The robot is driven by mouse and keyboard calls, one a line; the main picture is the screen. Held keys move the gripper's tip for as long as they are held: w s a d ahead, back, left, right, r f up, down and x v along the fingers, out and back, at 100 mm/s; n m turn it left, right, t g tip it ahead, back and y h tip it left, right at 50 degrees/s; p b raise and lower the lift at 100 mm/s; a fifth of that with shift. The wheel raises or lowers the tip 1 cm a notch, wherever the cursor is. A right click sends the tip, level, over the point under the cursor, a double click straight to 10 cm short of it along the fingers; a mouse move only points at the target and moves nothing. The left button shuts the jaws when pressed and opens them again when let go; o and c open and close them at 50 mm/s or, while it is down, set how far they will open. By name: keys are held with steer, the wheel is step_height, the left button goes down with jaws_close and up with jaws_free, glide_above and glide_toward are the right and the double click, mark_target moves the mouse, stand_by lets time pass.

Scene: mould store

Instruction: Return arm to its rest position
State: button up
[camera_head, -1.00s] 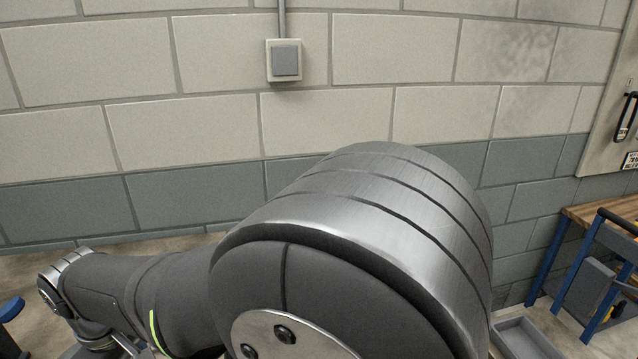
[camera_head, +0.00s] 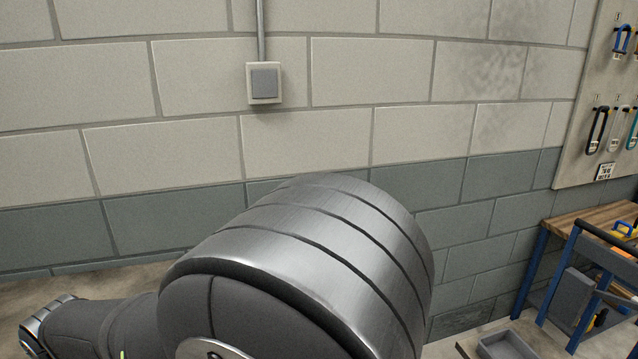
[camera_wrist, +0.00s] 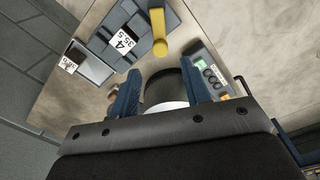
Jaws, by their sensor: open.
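My gripper (camera_wrist: 161,95) shows in the wrist view, its two blue fingers spread apart. A round black-and-white thing (camera_wrist: 165,88) shows between the fingers; I cannot tell whether it touches them or lies below. In the head view my grey arm fills the lower middle and left, and the gripper is out of sight there.
In the wrist view, a light bench top (camera_wrist: 190,22) carries a dark tray (camera_wrist: 143,28) marked 4, a yellow cylinder (camera_wrist: 175,33) and a device (camera_wrist: 207,68). The head view shows a block wall (camera_head: 300,75), tool board (camera_head: 585,90), blue-framed workbench (camera_head: 530,265) and grey bin (camera_head: 508,346).

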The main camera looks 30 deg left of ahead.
step_height(320, 180, down, 6)
steer(key=shift+w+r, duration=0.1)
steer(key=shift+r, duration=0.1)
steer(key=shift+f, duration=0.3)
steer(key=shift+s+d+r+n, duration=0.1)
steer(key=shift+s+n, duration=0.25)
steer(key=shift+n, duration=0.25)
step_height(320, 180, up, 17)
steer(key=shift+w+d+f+m+g+h, duration=0.65)
steer(key=shift+w+d+f+m+g, duration=0.8)
steer(key=shift+f+m, duration=1.3)
steer(key=shift+w+d+f+m+g+h, duration=0.6)
steer(key=shift+w+d+f+m+g, duration=0.45)
steer(key=shift+d+f+m, duration=1.25)
steer(key=shift+w+d+f+m+g+h, duration=0.65)
steer(key=shift+w+d+f+m+g, duration=0.6)
steer(key=shift+f+m, duration=2)
